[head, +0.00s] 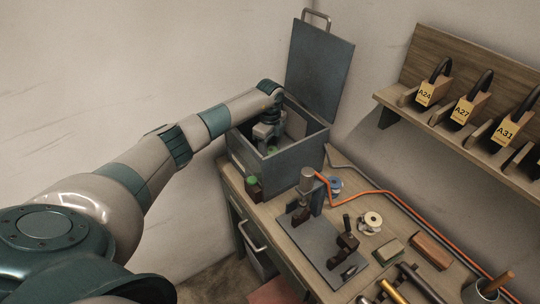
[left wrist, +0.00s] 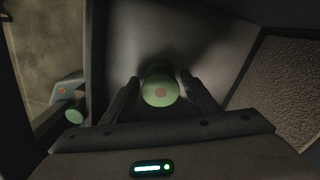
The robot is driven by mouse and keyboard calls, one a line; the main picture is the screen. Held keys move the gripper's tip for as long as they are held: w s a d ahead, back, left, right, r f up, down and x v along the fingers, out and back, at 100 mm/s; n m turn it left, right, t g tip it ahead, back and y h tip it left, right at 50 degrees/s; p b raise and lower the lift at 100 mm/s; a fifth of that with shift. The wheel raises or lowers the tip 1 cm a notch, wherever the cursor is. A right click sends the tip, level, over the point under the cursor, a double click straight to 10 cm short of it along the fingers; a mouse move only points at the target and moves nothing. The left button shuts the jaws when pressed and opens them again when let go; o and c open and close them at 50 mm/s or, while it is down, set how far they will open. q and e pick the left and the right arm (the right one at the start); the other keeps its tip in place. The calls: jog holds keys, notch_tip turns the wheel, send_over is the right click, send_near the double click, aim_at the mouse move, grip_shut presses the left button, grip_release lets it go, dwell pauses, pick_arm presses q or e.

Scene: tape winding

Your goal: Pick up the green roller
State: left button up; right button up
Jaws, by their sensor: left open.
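The green roller (left wrist: 160,88) shows in the left wrist view, between the two fingers of my left gripper (left wrist: 160,80), inside the grey box. The fingers are open, one on each side of it; I cannot tell whether either touches it. In the head view my left gripper (head: 266,134) reaches down into the open grey box (head: 290,163), and only a small bit of the green roller (head: 271,149) shows below it. My right gripper is not in view.
The box's lid (head: 320,62) stands raised behind it. A small green-topped block (head: 252,187) sits outside the box's front. A fixture on a grey plate (head: 325,252), a spool (head: 371,222) and an orange cable (head: 400,198) lie to the right. A shelf (head: 470,150) holds tagged padlocks.

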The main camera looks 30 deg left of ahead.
aim_at(270, 149)
pick_arm(q)
jog(key=c, duration=1)
jog(key=shift+r, duration=0.1)
notch_tip(270, 149, up, 8)
jog(key=b, duration=0.3)
jog(key=shift+r, duration=0.25)
jog(key=shift+r+b, duration=0.3)
jog(key=shift+r, duration=0.4)
